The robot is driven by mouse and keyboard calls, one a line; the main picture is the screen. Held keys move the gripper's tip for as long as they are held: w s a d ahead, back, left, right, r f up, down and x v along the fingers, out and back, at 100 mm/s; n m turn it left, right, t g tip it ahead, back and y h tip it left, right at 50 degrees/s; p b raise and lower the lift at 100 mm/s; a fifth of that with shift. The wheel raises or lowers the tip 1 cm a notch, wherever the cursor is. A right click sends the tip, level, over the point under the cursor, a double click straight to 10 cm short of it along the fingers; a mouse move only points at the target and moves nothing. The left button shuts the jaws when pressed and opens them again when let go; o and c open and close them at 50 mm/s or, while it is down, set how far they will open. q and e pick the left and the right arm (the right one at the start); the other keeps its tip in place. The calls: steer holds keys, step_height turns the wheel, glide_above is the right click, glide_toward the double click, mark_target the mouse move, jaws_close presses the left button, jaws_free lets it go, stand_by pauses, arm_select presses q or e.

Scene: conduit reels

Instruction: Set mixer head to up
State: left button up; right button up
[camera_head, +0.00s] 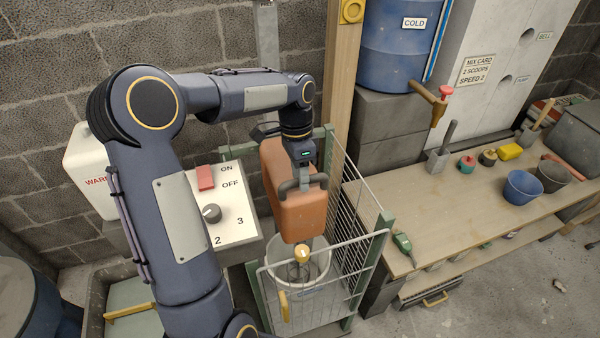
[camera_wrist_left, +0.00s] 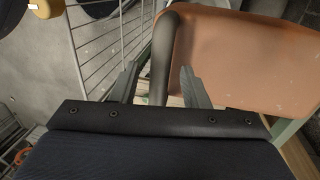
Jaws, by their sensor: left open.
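The mixer head (camera_head: 300,212) is an orange-brown box over a whitish bucket (camera_head: 318,268) inside a wire guard. It also fills the upper right of the left wrist view (camera_wrist_left: 235,60). A dark bar handle (camera_wrist_left: 163,50) is on the head. My left gripper (camera_head: 303,181) is at this handle, pointing down at it. In the left wrist view, the two fingers of the gripper (camera_wrist_left: 160,86) are apart, with the handle bar between them. I cannot tell whether either finger touches the bar. My right gripper is not in view.
A control panel (camera_head: 236,232) with a red switch and a dial stands left of the mixer, partly behind my left arm. The wire guard (camera_head: 362,262) surrounds the bucket. A wooden bench (camera_head: 450,205) with tools and buckets is at the right. The floor at lower right is mostly clear.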

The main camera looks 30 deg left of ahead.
arm_select(q)
jaws_close()
